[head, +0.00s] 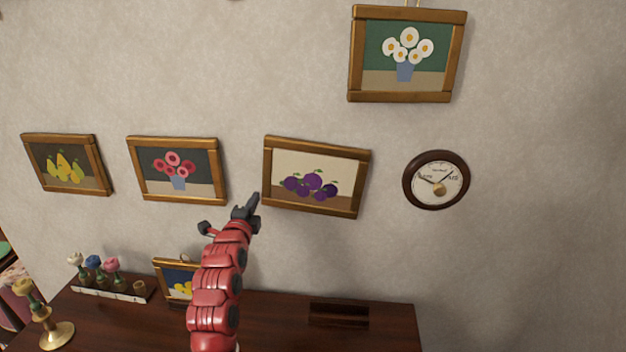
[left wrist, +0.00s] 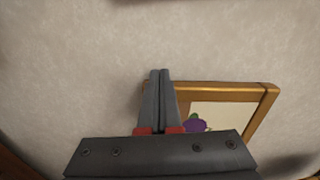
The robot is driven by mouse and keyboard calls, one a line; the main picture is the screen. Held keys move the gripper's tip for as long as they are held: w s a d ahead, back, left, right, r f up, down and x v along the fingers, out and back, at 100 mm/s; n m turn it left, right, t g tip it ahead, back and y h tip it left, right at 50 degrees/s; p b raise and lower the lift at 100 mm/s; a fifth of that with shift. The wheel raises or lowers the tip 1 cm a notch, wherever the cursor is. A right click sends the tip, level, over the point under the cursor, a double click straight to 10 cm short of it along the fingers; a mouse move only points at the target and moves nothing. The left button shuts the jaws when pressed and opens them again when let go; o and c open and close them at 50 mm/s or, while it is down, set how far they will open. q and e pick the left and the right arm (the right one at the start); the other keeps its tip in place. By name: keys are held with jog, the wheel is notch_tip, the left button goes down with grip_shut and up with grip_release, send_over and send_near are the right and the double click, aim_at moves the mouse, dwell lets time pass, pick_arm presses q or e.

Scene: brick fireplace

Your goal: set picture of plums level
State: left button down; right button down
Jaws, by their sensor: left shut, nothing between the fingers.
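The picture of plums (head: 316,178) hangs on the wall in a gold-brown wooden frame. It is tilted, with its right side lower than its left. My left gripper (head: 256,197) is shut and empty, its fingertips at the frame's lower left corner in the head view. In the left wrist view the closed fingers (left wrist: 159,72) overlap one corner of the plum frame (left wrist: 225,92); part of the picture is hidden behind the gripper body. I cannot tell whether the fingers touch the frame. My right gripper is not in view.
A red flower picture (head: 177,168) and a pear picture (head: 67,165) hang to the left. A white flower picture (head: 407,54) hangs above right and a round dial (head: 436,180) to the right. Below, a dark wooden top (head: 270,318) bears a small framed picture (head: 178,281) and flower holders (head: 110,287).

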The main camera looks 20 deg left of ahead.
pick_arm(q)
jog(key=shift+w+d, duration=0.25)
jog(key=shift+d, duration=0.7)
dwell(0.7)
jog(key=a+b+v, duration=0.1)
jog(key=b+v, duration=0.2)
jog(key=v, duration=0.5)
jog(key=shift+s+a+b, duration=0.25)
jog(key=shift+a+b, duration=0.15)
jog(key=shift+a, duration=0.05)
dwell(0.5)
dwell(0.4)
